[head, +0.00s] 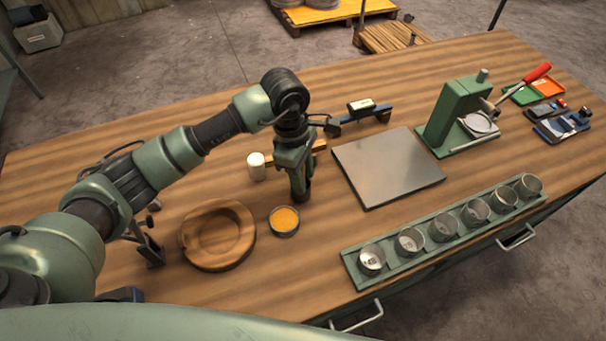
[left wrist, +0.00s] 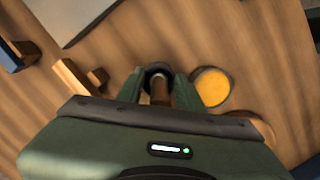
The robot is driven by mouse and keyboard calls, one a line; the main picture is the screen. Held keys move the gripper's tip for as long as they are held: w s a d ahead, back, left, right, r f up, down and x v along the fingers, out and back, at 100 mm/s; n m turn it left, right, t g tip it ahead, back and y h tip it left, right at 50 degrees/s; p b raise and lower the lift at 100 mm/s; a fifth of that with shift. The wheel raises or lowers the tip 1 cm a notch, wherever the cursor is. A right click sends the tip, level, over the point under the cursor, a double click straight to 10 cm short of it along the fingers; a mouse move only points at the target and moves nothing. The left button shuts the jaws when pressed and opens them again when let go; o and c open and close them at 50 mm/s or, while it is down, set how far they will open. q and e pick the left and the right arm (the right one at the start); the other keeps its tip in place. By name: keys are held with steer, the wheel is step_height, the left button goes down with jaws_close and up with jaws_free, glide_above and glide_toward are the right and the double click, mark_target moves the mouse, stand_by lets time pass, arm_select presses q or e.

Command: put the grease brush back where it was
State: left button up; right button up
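My left gripper (head: 300,192) points down over the table, just behind the grease tin. In the left wrist view its fingers (left wrist: 158,92) close around the brown handle of the grease brush (left wrist: 158,90), which has a dark round part around it. The brush's lower end is hidden. The round tin (head: 285,221) of orange grease stands close in front of the gripper; it also shows in the left wrist view (left wrist: 212,87). A small wooden block (head: 320,146) lies behind the gripper, partly hidden by it. My right gripper is not in view.
A round wooden dish (head: 218,235) is left of the tin, and a white cylinder (head: 256,166) stands left of the gripper. A grey metal plate (head: 388,167) lies to the right. A green rack (head: 440,240) with several metal cups runs along the front edge, and a green press (head: 455,115) stands farther right.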

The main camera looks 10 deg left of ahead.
arm_select(q)
steer(key=shift+r, duration=0.15)
steer(key=shift+r, duration=0.15)
step_height(320, 180, up, 12)
steer(key=a+b, duration=0.1)
steer(key=b, duration=0.2)
steer(key=shift+w+a+f+b, duration=0.15)
steer(key=shift+a+f+b, duration=0.05)
steer(key=shift+a+b, duration=0.2)
